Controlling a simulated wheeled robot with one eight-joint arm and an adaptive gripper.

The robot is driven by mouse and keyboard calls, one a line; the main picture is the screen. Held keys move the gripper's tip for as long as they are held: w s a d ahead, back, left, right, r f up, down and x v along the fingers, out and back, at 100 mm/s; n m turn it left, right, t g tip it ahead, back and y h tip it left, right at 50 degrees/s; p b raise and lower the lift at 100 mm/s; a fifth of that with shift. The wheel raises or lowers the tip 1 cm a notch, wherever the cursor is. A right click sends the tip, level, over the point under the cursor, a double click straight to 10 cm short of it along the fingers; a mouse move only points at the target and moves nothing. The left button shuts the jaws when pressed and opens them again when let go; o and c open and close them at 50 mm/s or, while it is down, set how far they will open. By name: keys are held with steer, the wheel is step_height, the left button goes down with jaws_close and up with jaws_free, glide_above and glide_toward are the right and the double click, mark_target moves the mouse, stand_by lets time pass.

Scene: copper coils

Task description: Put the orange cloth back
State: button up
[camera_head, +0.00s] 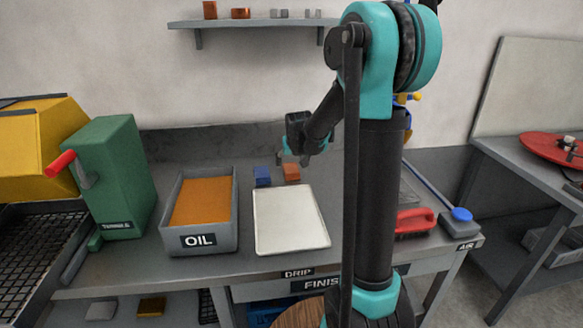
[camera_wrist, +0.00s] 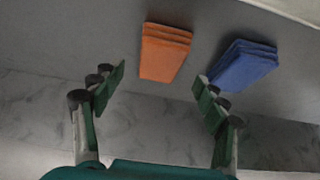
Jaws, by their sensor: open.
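The orange cloth (camera_head: 291,173) lies folded on the bench, just behind the white tray. In the wrist view the orange cloth (camera_wrist: 165,52) shows as a layered stack ahead of the gap between the fingers. A folded blue cloth (camera_head: 262,176) lies just left of it in the head view; in the wrist view the blue cloth (camera_wrist: 243,65) is to its right. My gripper (camera_head: 304,160) is open and empty, above the bench near the orange cloth. In the wrist view my gripper (camera_wrist: 160,90) has its fingers spread wide and apart from both cloths.
The white drip tray (camera_head: 290,220) is in front of the cloths. A grey OIL bin (camera_head: 200,242) with orange contents stands left of it, beside a green machine (camera_head: 118,180). A red-handled brush (camera_head: 414,222) lies at right. A wall shelf (camera_head: 252,22) hangs above.

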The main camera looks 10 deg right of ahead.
steer(key=v, duration=0.8)
